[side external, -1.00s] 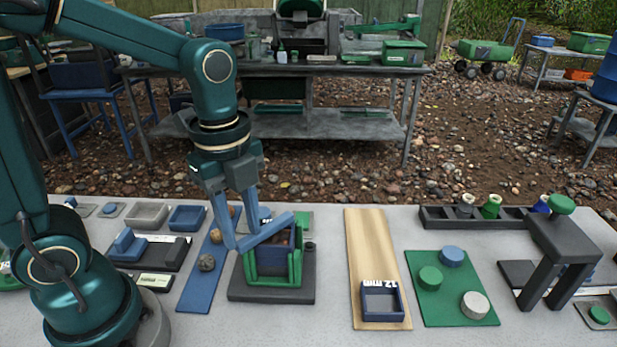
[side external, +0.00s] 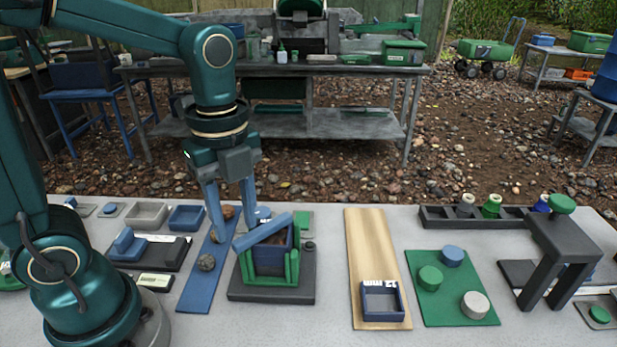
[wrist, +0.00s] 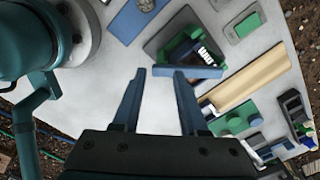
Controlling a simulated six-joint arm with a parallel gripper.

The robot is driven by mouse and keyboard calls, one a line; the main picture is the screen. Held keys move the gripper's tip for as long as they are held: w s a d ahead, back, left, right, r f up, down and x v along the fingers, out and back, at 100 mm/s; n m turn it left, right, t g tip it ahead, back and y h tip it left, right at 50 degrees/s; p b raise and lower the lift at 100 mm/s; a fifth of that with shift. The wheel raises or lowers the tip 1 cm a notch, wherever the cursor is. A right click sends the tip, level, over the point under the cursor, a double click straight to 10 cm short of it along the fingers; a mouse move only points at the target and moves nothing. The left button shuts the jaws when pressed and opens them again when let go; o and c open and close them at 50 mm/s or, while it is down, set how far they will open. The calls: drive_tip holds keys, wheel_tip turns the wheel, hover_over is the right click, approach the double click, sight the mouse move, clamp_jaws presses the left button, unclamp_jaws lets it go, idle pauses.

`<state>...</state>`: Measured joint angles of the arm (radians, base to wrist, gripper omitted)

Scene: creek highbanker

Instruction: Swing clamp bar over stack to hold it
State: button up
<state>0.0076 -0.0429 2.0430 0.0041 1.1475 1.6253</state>
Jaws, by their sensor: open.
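The blue clamp bar (side external: 262,232) lies slantwise across the top of the stack in the side view. It also shows in the wrist view (wrist: 199,72). The stack of dark blue trays (side external: 268,260) stands between green uprights on a dark base (side external: 250,294). The bar partly hides the stack's top, so I cannot tell whether it presses on it. My gripper (side external: 233,227) is open, at the bar's left end and partly behind it.
A blue strip (side external: 196,288) with rocks lies left of the stack. A wooden board (side external: 374,250) with a blue tray (side external: 382,302) lies to the right. Beyond it are a green plate (side external: 448,310) with round pieces and a dark stand (side external: 565,245). The table between base and board is clear.

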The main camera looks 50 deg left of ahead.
drive_tip(key=shift+r, duration=2.35)
drive_tip(key=shift+s+r, duration=0.1)
drive_tip(key=shift+r, duration=0.15)
drive_tip(key=s+n+t, duration=0.1)
drive_tip(key=n+t, duration=0.1)
drive_tip(key=n, duration=0.4)
drive_tip(key=s+f+n+t, duration=0.1)
drive_tip(key=n, duration=0.5)
drive_tip(key=s+f+n+t, duration=0.1)
drive_tip(key=n+t, duration=0.1)
drive_tip(key=n, duration=0.4)
drive_tip(key=shift+s+f+n+t, duration=0.2)
drive_tip(key=shift+s+n+t, duration=0.1)
drive_tip(key=shift+s+n, duration=0.1)
